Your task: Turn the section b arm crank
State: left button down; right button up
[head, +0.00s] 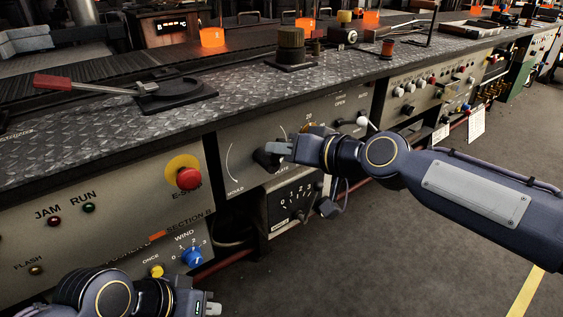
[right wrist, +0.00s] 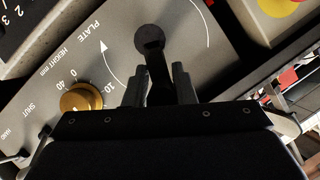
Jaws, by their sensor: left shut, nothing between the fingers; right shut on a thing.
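My right gripper (head: 281,151) is shut on a black lever (head: 264,159) on the grey panel marked PLATE. In the right wrist view, the black lever (right wrist: 150,40) has a round end beyond the fingertips, and its shaft lies between the fingers (right wrist: 160,85). A crank with a red handle (head: 54,83) and a metal arm lies on the metal bench top, on a black round base. No gripper touches it. I cannot read which of these is named the arm crank. My left gripper (head: 210,304) is shut and empty at the bottom, below the SECTION B panel (head: 110,240).
A red E-stop button (head: 188,179) on a yellow disc and a blue WIND knob (head: 192,257) sit left of the lever. A brass height knob (right wrist: 81,98) is beside my right gripper. Orange glowing cups (head: 213,37) stand on the bench. Floor at right is clear.

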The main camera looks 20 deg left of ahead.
jog(key=shift+s+a+f+m+g+b, duration=0.1)
jog(key=shift+f+m+g+b, duration=0.1)
jog(key=shift+m+g+b, duration=0.15)
jog(key=shift+r, duration=0.1)
dwell(0.3)
jog(key=o, duration=0.9)
jog(key=shift+d+r, duration=0.1)
jog(key=shift+d, duration=0.2)
jog(key=v, duration=0.7)
jog(key=shift+s+d, duration=0.1)
jog(key=shift+s, duration=0.05)
